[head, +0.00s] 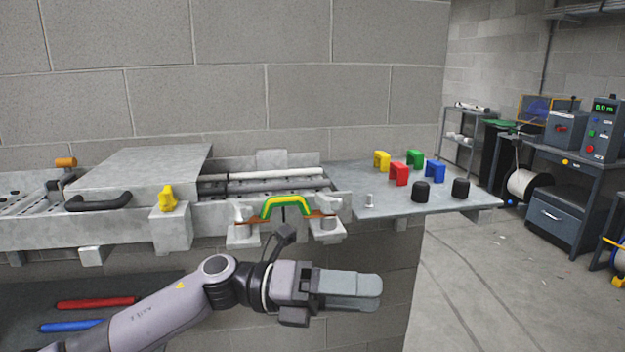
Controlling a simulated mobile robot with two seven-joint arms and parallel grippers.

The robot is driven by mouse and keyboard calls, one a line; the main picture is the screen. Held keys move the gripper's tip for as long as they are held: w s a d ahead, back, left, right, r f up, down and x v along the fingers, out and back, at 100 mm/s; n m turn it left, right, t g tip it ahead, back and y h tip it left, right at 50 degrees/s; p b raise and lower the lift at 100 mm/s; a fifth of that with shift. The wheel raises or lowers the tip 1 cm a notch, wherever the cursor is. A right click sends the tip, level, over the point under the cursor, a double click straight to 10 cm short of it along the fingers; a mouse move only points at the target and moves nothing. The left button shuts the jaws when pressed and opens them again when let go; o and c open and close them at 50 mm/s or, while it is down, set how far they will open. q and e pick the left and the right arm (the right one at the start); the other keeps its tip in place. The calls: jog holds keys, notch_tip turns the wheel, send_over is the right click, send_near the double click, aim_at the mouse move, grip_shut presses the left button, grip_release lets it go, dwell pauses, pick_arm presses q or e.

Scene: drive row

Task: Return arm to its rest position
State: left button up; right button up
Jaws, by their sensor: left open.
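My left arm comes in from the lower left and reaches to the right, in front of the grey bench. Its gripper (368,287) points right, below the bench's front edge, and is open. Nothing shows between its fingers, though they overlap from this side. It looks apart from the bench and the things on it. A green and yellow bridge-shaped piece (286,204) sits at the bench front, above and behind the gripper. My right gripper is not in view.
A grey plate (450,203) on the right holds yellow (382,161), red (399,174), green (415,159) and blue (435,171) clips and two black knobs. A lidded grey box (145,170) with a black handle is at left. Floor (500,290) at right is mostly clear.

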pick_arm(q)
jog(key=a+f+n+t+y, duration=0.3)
jog(key=a+f+n+t, duration=0.3)
jog(key=n, duration=0.5)
jog(key=a+f+n+t+y, duration=0.3)
jog(key=f+n+t, duration=0.45)
jog(key=n, duration=0.45)
jog(key=a+f+n+t+y, duration=0.3)
jog(key=a+f+n+t, duration=0.3)
jog(key=n, duration=0.5)
jog(key=s+a+f+n+g+y, duration=0.2)
jog(key=s+a+f+n+y, duration=0.1)
jog(key=s+f, duration=0.5)
jog(key=s+a+f+n+g+y, duration=0.3)
jog(key=s+a+f+n+y, duration=0.1)
jog(key=s+a+f, duration=0.4)
jog(key=shift+s+f+n+g, duration=0.2)
jog(key=shift+f+n+g, duration=0.15)
jog(key=shift+f+n, duration=0.4)
jog(key=shift+r, duration=0.1)
